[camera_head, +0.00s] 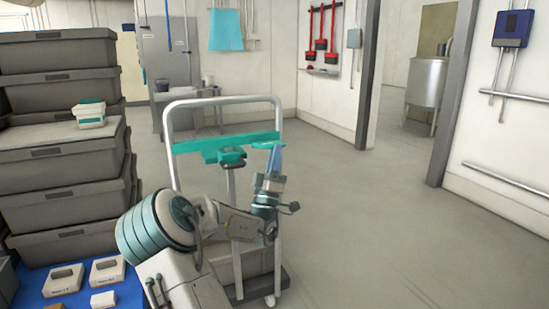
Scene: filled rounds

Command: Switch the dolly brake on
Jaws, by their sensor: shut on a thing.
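The dolly (278,200) has a pale upright tube frame and a dark base low in the picture. A teal bar (200,148) crosses its frame. A teal handle-like part (231,156) tops a pale post in front of the bar; I cannot tell for sure which teal part is the brake. My gripper (273,152) points upward at the bar's right end. It is shut on a teal part there, and the fingers hide much of the contact. My arm covers the lower part of the dolly.
Stacked grey crates (60,165) stand close at the left, with a small white and teal box (90,114) on them. A blue surface (75,298) at lower left holds several small pale items. The floor (400,230) right of the dolly is clear, up to a doorway.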

